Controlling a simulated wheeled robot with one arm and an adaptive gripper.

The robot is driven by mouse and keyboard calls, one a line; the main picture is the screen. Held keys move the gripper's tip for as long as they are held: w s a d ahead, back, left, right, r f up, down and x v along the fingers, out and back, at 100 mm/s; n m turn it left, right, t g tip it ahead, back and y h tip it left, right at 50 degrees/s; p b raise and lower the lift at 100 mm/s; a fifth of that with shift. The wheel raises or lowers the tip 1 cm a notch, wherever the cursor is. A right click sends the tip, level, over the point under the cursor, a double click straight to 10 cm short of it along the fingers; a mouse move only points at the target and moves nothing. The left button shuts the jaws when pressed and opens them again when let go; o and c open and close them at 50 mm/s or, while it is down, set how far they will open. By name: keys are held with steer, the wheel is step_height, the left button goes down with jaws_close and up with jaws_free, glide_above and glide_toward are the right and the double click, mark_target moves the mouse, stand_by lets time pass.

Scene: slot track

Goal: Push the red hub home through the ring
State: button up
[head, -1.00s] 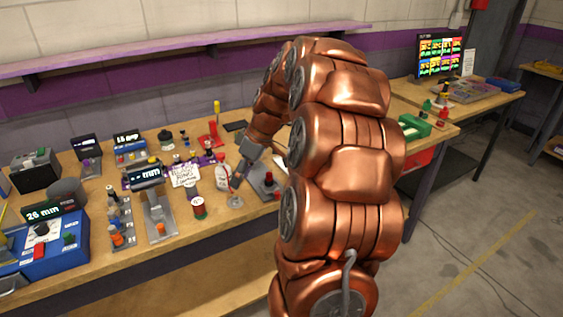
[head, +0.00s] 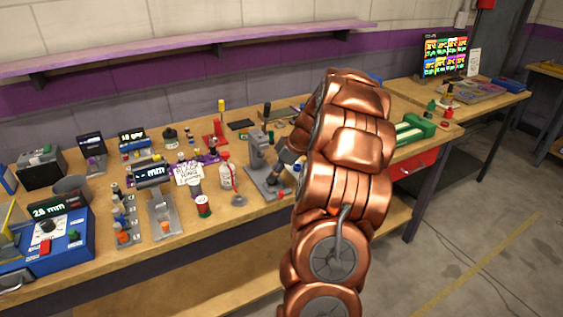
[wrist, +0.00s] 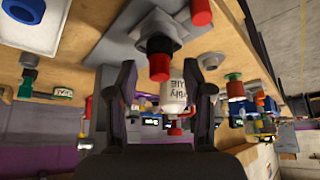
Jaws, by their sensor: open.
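The red hub (wrist: 159,68) shows in the wrist view as a red-ended dark cylinder. It stands out of a grey ring-like collar (wrist: 150,28) on a grey metal plate (wrist: 108,42). My gripper (wrist: 159,80) is open, its two dark fingers left and right of the red end in the picture; I see no contact, and the depth between them is unclear. In the head view my gripper (head: 290,160) is at the grey stand on the bench, mostly hidden by my arm.
A white bottle (head: 226,172), a red spool (head: 203,206) and a small grey disc (head: 238,200) stand left of the stand. A second red cylinder (wrist: 201,12) is near the hub. The bench (head: 275,218) is crowded on the left; its front edge is close.

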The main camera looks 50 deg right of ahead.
steer(key=shift+x, duration=0.8)
jaws_close()
jaws_free()
steer(key=shift+r, duration=0.1)
